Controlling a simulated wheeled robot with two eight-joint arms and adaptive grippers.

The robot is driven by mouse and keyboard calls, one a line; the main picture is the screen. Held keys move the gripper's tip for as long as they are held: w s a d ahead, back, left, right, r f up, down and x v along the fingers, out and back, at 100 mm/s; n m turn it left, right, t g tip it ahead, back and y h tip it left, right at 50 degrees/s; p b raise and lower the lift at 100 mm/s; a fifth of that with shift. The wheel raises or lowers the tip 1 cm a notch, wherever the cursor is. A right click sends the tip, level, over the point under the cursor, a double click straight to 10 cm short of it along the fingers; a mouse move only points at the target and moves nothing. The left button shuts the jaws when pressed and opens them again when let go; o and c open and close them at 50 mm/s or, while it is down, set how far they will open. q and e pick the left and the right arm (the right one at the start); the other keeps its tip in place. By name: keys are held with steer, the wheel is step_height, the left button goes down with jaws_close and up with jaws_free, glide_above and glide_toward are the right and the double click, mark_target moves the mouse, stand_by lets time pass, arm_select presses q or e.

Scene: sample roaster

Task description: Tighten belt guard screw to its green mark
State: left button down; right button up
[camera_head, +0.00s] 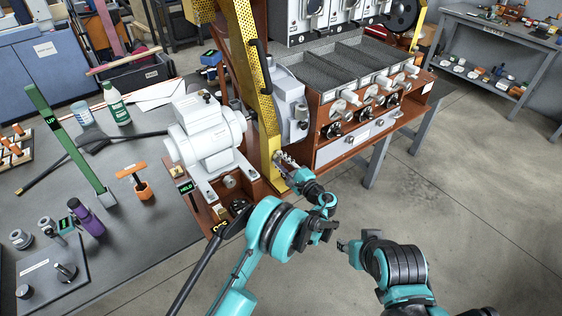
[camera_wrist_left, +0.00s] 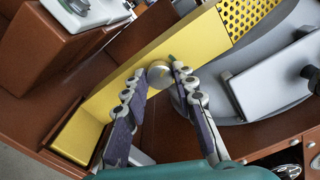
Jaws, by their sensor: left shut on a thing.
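The yellow belt guard (camera_head: 268,120) runs down the side of the roaster, and its lower yellow part (camera_wrist_left: 125,90) fills the middle of the left wrist view. The belt guard screw (camera_wrist_left: 158,73) is a round grey head on the yellow face. A small green mark (camera_wrist_left: 172,58) shows just beyond it, close to one fingertip. My left gripper (camera_head: 280,158) is at the guard's lower end. In the left wrist view its fingers (camera_wrist_left: 159,79) are shut on the screw head from both sides. My right gripper (camera_head: 345,246) hangs over the floor, away from the guard; its fingers are too small to judge.
A white motor (camera_head: 205,133) stands left of the guard. The roaster's brown front (camera_head: 345,145) with knobs and trays is to the right. The grey bench (camera_head: 145,215) at left holds bottles, an orange-handled tool and a green post (camera_head: 70,140).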

arm_select(q)
steer(key=m, duration=0.6)
steer(key=shift+f, duration=0.1)
stand_by(0.5)
steer(key=c, duration=1.2)
jaws_free()
steer(key=v, duration=0.7)
steer(key=shift+s, duration=0.25)
steer(key=shift+d, duration=0.15)
